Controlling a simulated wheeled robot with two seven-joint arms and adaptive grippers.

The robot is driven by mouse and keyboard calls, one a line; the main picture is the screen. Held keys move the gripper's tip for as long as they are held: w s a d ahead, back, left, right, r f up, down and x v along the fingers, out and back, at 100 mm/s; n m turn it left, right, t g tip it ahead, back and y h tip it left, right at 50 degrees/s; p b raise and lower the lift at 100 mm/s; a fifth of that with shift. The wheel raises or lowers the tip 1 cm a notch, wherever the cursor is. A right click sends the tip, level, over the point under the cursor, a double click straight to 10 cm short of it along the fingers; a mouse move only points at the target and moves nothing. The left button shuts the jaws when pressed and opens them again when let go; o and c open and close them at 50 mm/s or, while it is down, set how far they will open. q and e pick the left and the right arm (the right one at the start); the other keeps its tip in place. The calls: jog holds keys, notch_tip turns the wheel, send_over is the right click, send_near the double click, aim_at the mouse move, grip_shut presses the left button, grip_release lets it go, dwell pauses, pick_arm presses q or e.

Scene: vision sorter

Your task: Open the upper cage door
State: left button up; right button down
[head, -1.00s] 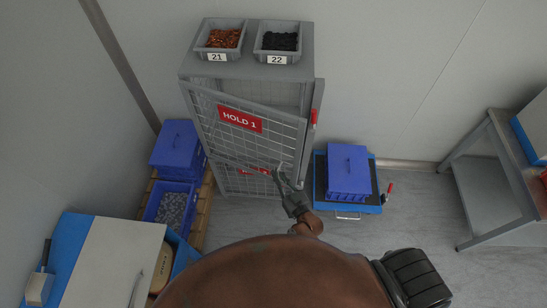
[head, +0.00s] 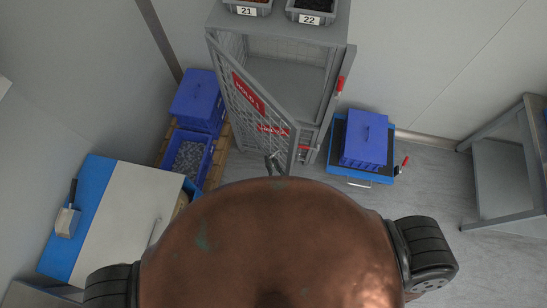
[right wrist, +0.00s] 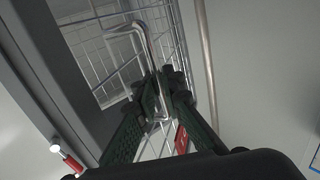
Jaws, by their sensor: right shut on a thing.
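The upper cage door (head: 262,112), grey mesh with a red HOLD 1 sign, stands ajar on the grey cabinet (head: 336,60), hinged at its left. The upper compartment (head: 284,76) shows behind it and looks empty. My right gripper (head: 273,163) is at the door's lower free end, mostly hidden by my body. In the right wrist view, my right gripper (right wrist: 168,88) is shut on the bent metal door handle (right wrist: 148,47), with mesh behind it. The lower door (head: 273,130) shows partly through the mesh. My left gripper is not in view.
Bins 21 (head: 246,12) and 22 (head: 309,18) stand on the cabinet. Blue crates (head: 199,100) are at its left, and a blue lidded box (head: 364,140) on a low cart at its right. A worktable (head: 110,220) stands front left.

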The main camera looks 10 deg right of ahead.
jog(key=c, duration=2.5)
grip_release()
jog(key=shift+o, duration=2.1)
jog(key=shift+s+d, duration=0.1)
jog(key=shift+s, duration=0.2)
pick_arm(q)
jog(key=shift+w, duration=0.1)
pick_arm(e)
jog(key=v, duration=0.7)
jog(key=shift+w, duration=0.1)
jog(key=shift+c, duration=0.4)
